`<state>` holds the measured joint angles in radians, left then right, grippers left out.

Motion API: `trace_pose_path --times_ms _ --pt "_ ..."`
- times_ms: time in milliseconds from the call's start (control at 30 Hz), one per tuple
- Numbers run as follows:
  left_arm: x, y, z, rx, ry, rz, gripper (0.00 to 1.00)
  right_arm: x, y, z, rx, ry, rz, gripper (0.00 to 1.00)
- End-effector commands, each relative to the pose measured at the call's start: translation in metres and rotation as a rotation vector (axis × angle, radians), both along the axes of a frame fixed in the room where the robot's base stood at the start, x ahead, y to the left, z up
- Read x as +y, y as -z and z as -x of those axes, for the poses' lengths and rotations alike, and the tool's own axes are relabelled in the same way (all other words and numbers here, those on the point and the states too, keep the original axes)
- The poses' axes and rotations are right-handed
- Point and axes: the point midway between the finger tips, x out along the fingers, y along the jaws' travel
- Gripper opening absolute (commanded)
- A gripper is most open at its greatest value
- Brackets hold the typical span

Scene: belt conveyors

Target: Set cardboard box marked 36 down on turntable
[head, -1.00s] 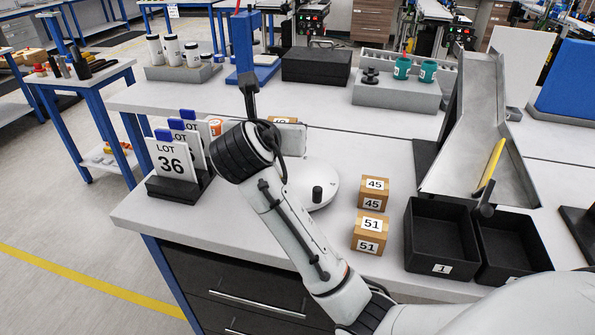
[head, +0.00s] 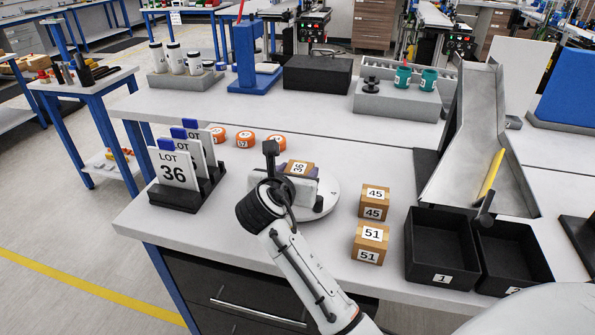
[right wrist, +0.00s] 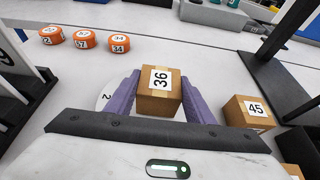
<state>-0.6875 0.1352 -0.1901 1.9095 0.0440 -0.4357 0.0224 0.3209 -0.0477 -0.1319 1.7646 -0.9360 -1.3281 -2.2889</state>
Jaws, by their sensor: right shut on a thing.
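The cardboard box marked 36 (head: 299,168) is between the purple fingers of my right gripper (right wrist: 158,97), which is shut on it. The box (right wrist: 160,92) stands upright in the right wrist view. In the head view my right gripper (head: 297,180) and the box are over the round white turntable (head: 327,196). The gripper hides part of the turntable, and I cannot tell whether the box touches it. In the right wrist view a bit of the turntable (right wrist: 104,97) shows left of the fingers. My left gripper is not in view.
Boxes marked 45 (head: 374,202) and 51 (head: 370,242) stand right of the turntable. Black bins (head: 441,247) are farther right. A LOT 36 card holder (head: 180,198) stands left. Several orange round pieces (head: 245,139) lie behind. The table's front left is clear.

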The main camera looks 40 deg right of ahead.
Motion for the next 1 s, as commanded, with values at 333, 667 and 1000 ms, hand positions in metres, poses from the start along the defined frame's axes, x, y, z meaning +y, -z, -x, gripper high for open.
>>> trace_pose_path --times_ms 333,667,1000 --pt "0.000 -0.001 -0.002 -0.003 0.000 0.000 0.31 0.000 0.003 0.000 -0.001 -0.001 0.001 0.52" --pt "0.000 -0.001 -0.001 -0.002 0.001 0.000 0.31 0.000 0.003 0.000 -0.001 -0.001 0.001 0.67" --pt "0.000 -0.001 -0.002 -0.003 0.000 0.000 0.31 0.029 -0.014 0.005 -0.003 -0.011 -0.002 0.67"
